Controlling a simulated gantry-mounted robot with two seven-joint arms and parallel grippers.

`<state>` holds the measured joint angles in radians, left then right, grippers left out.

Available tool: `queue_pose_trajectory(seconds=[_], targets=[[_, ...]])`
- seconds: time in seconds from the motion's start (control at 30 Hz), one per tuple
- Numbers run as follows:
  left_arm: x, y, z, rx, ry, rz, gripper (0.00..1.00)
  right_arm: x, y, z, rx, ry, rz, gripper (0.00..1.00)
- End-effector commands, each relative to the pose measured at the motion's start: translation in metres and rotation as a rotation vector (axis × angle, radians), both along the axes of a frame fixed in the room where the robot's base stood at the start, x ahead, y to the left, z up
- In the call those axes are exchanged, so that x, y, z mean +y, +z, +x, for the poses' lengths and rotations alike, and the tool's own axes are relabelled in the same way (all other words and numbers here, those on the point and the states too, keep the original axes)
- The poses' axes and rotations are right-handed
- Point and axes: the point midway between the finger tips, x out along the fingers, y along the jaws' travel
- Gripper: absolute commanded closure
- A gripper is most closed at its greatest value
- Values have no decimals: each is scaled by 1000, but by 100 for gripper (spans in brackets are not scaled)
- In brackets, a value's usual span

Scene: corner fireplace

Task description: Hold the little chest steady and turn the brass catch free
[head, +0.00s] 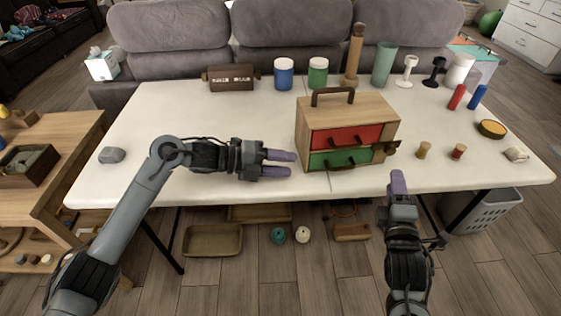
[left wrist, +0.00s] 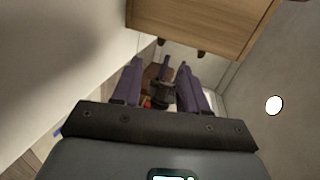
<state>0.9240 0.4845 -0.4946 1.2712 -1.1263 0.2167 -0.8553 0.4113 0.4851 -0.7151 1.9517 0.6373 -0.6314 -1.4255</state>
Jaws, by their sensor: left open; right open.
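The little chest (head: 307,121) is a wooden box with a dark top handle and a red drawer above a green one; it stands upright on the white table. A small brass-and-dark catch (head: 392,148) sticks out at its right side; its exact turn is too small to tell. My left gripper (head: 284,163) is open and empty, just left of the chest's lower front, apart from it. In the left wrist view, the chest's wood (left wrist: 195,22) shows beyond the open fingers (left wrist: 160,66). My right gripper (head: 398,182) is open and empty at the table's front edge, below the catch.
Two small knobbed pieces (head: 424,150) (head: 458,152) stand right of the catch. Jars (head: 284,74), a wooden bottle (head: 353,55), cups and a dark sign box (head: 231,78) line the back. A grey stone (head: 112,155) lies left.

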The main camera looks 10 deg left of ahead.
Motion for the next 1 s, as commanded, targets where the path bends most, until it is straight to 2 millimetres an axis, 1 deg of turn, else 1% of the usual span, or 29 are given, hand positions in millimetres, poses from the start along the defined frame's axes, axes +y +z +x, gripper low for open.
queue_pose_trajectory(seconds=[0.07,0.17,0.27,0.7,0.9,1.0], targets=[[2,2,3,1,-5,2,57,0,0,0,0,0,0,57],[-2,2,6,1,-9,3,57,0,0,0,0,0,0,57],[-13,-1,8,2,-11,2,57,0,0,0,0,0,0,57],[-73,-17,28,2,-9,3,57,0,0,0,0,0,0,57],[-89,-21,33,1,-9,3,57,0,0,0,0,0,0,57],[-92,-23,35,1,-8,4,57,0,0,0,0,0,0,57]])
